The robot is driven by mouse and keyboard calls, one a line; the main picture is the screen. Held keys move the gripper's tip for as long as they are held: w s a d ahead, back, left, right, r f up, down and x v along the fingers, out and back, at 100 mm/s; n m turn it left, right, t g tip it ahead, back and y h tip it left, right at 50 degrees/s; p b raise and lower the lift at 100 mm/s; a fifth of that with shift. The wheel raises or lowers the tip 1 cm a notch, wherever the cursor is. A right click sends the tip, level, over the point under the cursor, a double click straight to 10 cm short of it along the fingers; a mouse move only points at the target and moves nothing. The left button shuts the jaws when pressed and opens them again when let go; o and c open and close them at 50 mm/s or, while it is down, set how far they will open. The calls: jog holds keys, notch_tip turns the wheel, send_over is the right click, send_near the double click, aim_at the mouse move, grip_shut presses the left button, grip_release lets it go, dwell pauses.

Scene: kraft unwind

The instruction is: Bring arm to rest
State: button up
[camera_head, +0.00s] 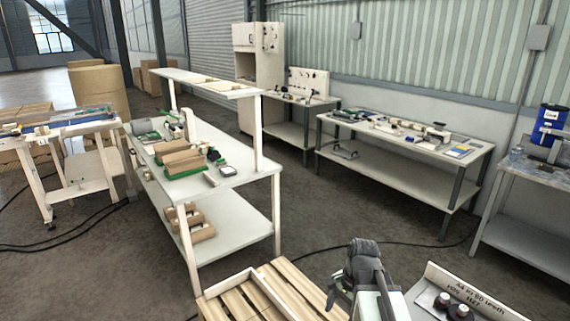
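My arm (367,268) shows at the bottom of the head view, right of centre, as a dark grey jointed part above a pale body. It looks folded close in, with its upper joint pointing up. My gripper cannot be made out clearly from the dark arm parts, and its fingers are not distinct. Nothing held can be seen.
A wooden pallet (290,284) lies left of my arm. A sign panel with black knobs (475,290) is at the right. A white shelved bench (228,178) with cartons stands ahead left, a long workbench (400,148) ahead right. Floor between them is clear, with a cable across it.

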jog(key=shift+s+a+f+n+h, duration=0.1)
jog(key=shift+s+a+n+h, duration=0.2)
jog(key=shift+n, duration=1.45)
jog(key=shift+s+a+f+n+h, duration=0.15)
jog(key=shift+n+h, duration=0.2)
jog(key=shift+n, duration=1.45)
jog(key=shift+s+a+n+h, duration=0.1)
jog(key=shift+s+n+h, duration=0.2)
jog(key=shift+n, duration=1.45)
